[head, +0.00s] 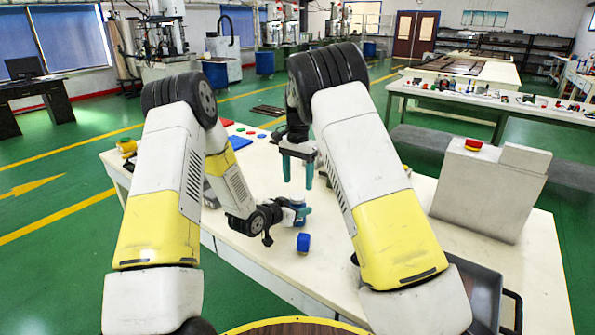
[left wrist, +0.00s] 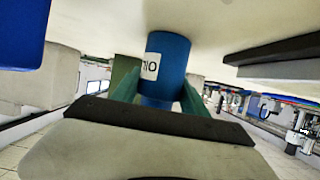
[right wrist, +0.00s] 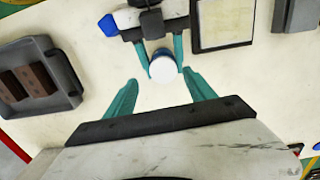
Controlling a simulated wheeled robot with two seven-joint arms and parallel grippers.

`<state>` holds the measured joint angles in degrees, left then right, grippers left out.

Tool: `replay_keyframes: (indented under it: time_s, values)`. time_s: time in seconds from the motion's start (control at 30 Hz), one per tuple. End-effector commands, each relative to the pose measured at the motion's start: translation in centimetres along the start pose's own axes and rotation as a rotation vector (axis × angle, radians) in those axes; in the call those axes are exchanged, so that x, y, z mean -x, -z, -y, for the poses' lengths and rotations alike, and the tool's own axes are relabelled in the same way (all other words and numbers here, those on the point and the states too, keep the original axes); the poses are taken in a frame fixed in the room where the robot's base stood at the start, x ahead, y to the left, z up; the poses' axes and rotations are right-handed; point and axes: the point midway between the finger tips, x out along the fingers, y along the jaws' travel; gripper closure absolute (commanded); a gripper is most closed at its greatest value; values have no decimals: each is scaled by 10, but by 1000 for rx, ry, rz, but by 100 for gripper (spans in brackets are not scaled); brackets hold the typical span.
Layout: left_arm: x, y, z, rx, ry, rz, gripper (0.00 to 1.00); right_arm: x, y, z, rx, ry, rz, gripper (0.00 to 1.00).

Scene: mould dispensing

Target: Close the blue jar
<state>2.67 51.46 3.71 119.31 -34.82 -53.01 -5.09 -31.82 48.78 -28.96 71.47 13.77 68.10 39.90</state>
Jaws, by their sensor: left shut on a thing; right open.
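The blue jar (left wrist: 167,62) stands upright on the table between the teal fingers of my left gripper (head: 298,214), which is shut on its side. A white label shows on the jar in the left wrist view. From above, in the right wrist view, the jar (right wrist: 163,67) has a round white top; I cannot tell whether that is its contents. A separate blue piece, seemingly the lid (head: 303,242), lies on the table near the front edge, apart from the jar. My right gripper (head: 297,181) points down, open and empty, above and behind the jar.
A grey box with a red button (head: 490,190) stands on the table at the right. A dark grey tray (head: 478,292) is at the front right. A blue piece (head: 240,142) and small coloured pieces lie at the back left. The table around the lid is clear.

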Motion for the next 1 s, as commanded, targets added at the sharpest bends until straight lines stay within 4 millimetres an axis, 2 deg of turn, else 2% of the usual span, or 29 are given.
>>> replay_keyframes:
  time_s: [0.1, 0.6, 0.8, 1.0]
  values:
    - [0, 0, 0, 0, 0, -1, 100, 3, 0, 0, 276, 2, -2, 36]
    - [0, 0, 0, 0, 0, -1, 100, 18, 2, 2, 1443, -2, -25, 36]
    - [0, 0, 0, 0, 0, -1, 100, 23, 2, 3, 1779, -10, -34, 36]
    - [0, 0, 0, 0, 0, -1, 100, 25, 3, 3, 1922, -15, -38, 36]
